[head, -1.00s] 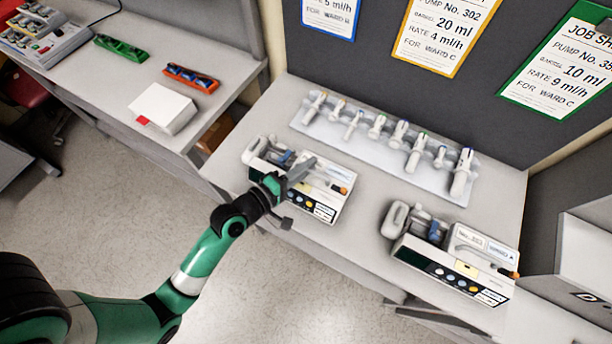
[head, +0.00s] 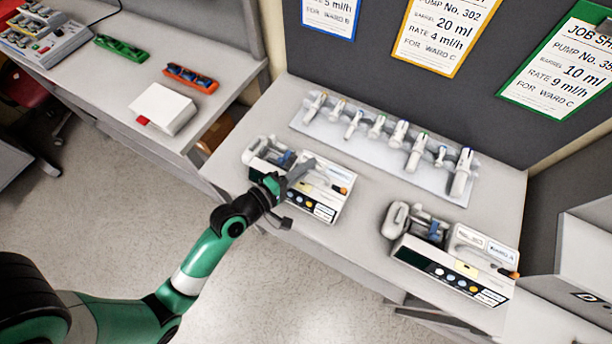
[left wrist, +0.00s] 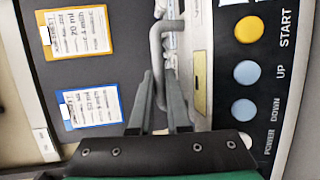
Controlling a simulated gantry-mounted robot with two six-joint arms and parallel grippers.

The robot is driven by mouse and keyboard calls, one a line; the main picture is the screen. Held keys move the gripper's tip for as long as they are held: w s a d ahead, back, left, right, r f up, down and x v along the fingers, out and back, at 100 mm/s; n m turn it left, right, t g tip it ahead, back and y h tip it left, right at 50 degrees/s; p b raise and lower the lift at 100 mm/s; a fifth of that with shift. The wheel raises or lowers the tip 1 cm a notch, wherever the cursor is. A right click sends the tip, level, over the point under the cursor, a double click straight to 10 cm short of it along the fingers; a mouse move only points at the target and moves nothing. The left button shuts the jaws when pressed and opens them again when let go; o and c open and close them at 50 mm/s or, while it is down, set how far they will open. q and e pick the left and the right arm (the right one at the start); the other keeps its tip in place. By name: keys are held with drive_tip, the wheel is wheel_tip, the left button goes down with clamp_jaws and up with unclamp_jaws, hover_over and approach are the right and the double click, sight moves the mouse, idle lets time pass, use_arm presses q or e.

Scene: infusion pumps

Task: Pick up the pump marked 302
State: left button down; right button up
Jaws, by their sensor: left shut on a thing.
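A white pump with a dark button panel (head: 322,210) is at the left of the near bench, under my left gripper (head: 298,172). The gripper covers part of its top, and I cannot read its number. In the left wrist view, the gripper (left wrist: 160,95) is shut on the pump's grey handle (left wrist: 156,45), which passes between its fingers. The pump's START, UP and DOWN buttons (left wrist: 245,75) show beside it. A second similar pump (head: 455,272) stands at the right of the bench; its label is too blurred to read. My right gripper is not in view.
A tray of several syringes (head: 305,128) lies behind the pumps. Job sheets hang on the dark board; the orange-edged sheet (head: 440,35) reads Pump No. 302. A white box (head: 163,108) and an orange rack (head: 191,79) are on the left bench. Bare bench separates the two pumps.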

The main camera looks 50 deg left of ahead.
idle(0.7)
use_arm(q)
drive_tip(key=shift+r, duration=0.15)
drive_tip(key=shift+r, duration=0.1)
drive_tip(key=shift+r+p, duration=0.45)
drive_tip(key=shift+r, duration=0.1)
wheel_tip(320, 180, up, 2)
drive_tip(key=shift+r+p, duration=0.1)
drive_tip(key=shift+p, duration=0.55)
drive_tip(key=s+d+r+p, duration=0.3)
drive_tip(key=s+d+r, duration=0.6)
drive_tip(key=d, duration=0.1)
drive_tip(key=shift+s+r+p, duration=0.25)
drive_tip(key=shift+s+p, duration=0.05)
